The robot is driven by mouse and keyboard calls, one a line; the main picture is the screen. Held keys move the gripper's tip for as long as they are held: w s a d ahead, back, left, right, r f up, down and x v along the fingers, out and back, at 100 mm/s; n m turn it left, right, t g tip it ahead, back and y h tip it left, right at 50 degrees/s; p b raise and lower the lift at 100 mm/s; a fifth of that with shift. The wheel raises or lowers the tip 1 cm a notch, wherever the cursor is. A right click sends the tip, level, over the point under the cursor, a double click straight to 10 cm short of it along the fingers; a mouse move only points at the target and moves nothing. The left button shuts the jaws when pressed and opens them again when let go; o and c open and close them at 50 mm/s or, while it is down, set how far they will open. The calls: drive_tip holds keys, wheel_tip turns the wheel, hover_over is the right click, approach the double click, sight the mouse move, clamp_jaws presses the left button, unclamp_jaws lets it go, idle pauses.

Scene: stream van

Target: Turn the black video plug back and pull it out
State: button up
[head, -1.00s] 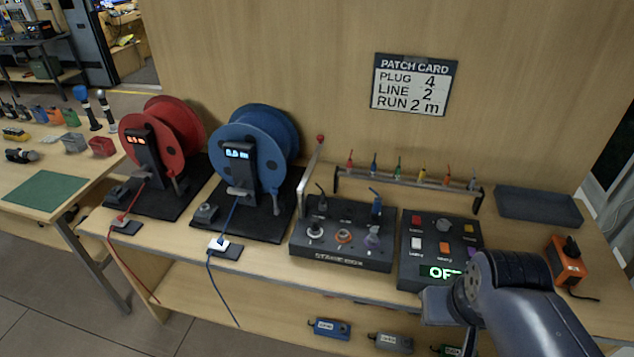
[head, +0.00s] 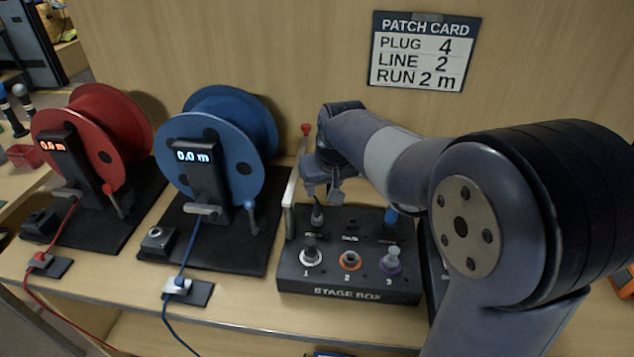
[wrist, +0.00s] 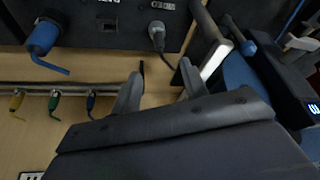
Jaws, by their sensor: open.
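The black video plug (head: 317,215) stands in the back row of the stage box (head: 347,295), at its left. In the wrist view the black plug (wrist: 157,38) sits in the socket beside the partly cut-off video label, with its cable tail bending toward my gripper. My gripper (head: 322,188) is just above and behind the plug in the head view. In the wrist view my gripper (wrist: 160,75) is open with nothing between its fingers, and the plug lies just beyond the fingertips, apart from them.
A blue plug (wrist: 45,38) sits at the other end of the back row. A metal lever bar (head: 292,195) with a red knob rises close left of the box. The blue reel (head: 235,125) and red reel (head: 110,125) stand further left. Hanging coloured plugs (wrist: 54,100) line the back rail.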

sight(318, 205)
drive_tip(key=x, duration=1)
drive_tip(key=shift+s+f, duration=0.1)
clamp_jaws()
idle(0.4)
